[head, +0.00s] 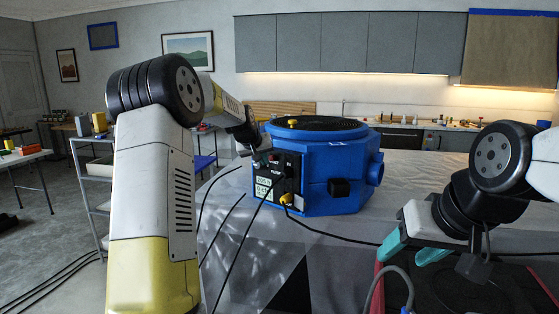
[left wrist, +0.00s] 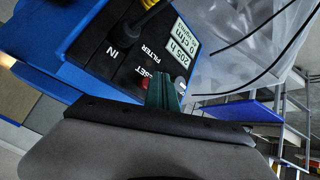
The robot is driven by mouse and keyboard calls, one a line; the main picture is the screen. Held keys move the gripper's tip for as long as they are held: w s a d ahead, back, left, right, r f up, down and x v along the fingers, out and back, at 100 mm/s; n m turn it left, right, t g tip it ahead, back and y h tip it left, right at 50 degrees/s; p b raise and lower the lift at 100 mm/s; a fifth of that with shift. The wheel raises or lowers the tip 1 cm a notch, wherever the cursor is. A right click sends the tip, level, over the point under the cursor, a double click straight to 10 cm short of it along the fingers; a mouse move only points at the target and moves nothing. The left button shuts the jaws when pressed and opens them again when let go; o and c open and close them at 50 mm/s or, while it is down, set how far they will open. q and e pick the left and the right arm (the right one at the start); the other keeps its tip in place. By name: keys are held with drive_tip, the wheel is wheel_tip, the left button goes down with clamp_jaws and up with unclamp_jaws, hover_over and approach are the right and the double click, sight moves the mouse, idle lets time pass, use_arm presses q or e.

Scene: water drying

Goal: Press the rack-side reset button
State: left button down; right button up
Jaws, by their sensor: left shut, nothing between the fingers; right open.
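A blue air-machine unit (head: 335,165) stands on the table with a black control panel (head: 287,168) on its left face. In the left wrist view the panel (left wrist: 134,72) carries a display reading about "205 h", with "FILTER" and "IN" labels. A red button (left wrist: 180,85) sits near a partly covered label ending in "SET". My left gripper (head: 261,158) is shut and empty at the panel's upper left. Its teal fingertips (left wrist: 164,92) lie right beside the red button in the picture; I cannot tell whether they touch. My right gripper (head: 414,250) is open and empty at the lower right.
Black cables run from the panel across the sheeted table (head: 420,180). A red-edged black case (head: 460,285) lies below my right gripper. A metal shelf rack (head: 88,185) stands at the left. The table right of the blue unit is fairly clear.

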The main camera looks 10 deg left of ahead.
use_arm(q)
drive_tip(key=s, duration=0.1)
drive_tip(key=s+a, duration=0.1)
drive_tip(key=s, duration=0.1)
drive_tip(key=s+a, duration=0.1)
drive_tip(key=shift+s+a, duration=0.15)
drive_tip(key=shift+s, duration=0.1)
idle(0.3)
idle(0.4)
drive_tip(key=s+d+r+m, duration=0.1)
drive_tip(key=s+d+r, duration=0.1)
drive_tip(key=s, duration=0.4)
drive_tip(key=s+d+r, duration=0.3)
drive_tip(key=s, duration=0.3)
drive_tip(key=s+d+f+m+g, duration=0.1)
drive_tip(key=s+d+f, duration=0.1)
drive_tip(key=s, duration=1.3)
drive_tip(key=s+d+f+g, duration=0.1)
drive_tip(key=s+f+g, duration=0.1)
drive_tip(key=s, duration=1.3)
drive_tip(key=shift+d+f+m+h, duration=0.35)
drive_tip(key=shift+f+m+h, duration=0.05)
drive_tip(key=shift+f, duration=0.3)
drive_tip(key=shift+s, duration=0.1)
